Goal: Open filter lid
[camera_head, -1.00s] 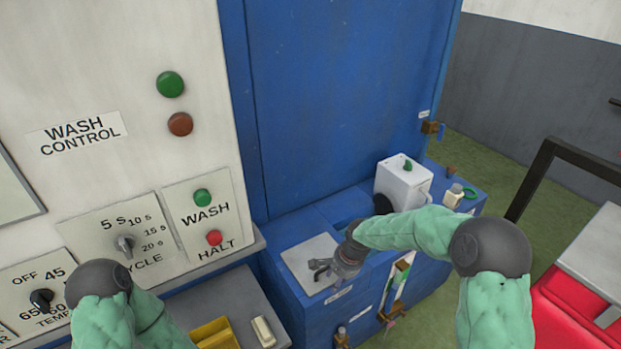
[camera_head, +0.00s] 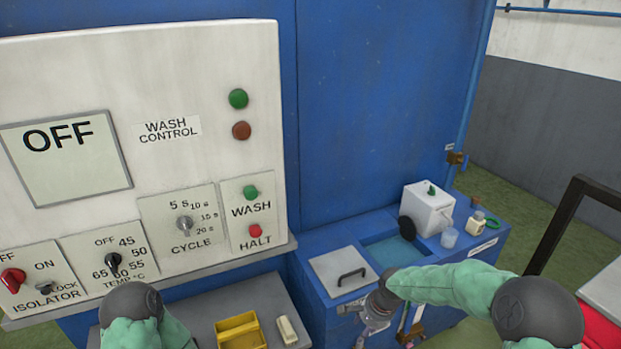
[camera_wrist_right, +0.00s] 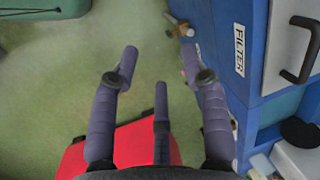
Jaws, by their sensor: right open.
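The filter lid (camera_head: 335,264) is a light grey plate with a dark bar handle (camera_head: 352,275), lying flat on top of the blue tank housing. In the right wrist view the lid (camera_wrist_right: 282,55) is at the right edge, above a FILTER label (camera_wrist_right: 239,50) on the blue side. My right gripper (camera_head: 368,328) is just in front of the lid and below its handle, apart from it. In its wrist view the right gripper (camera_wrist_right: 158,62) has its fingers spread over the green floor with nothing between them. My left forearm shows at lower left; its gripper is out of view.
Right of the lid is an open water basin (camera_head: 392,252). The wash control panel (camera_head: 150,180) rises at left, above a grey ledge with a yellow tray (camera_head: 240,331).

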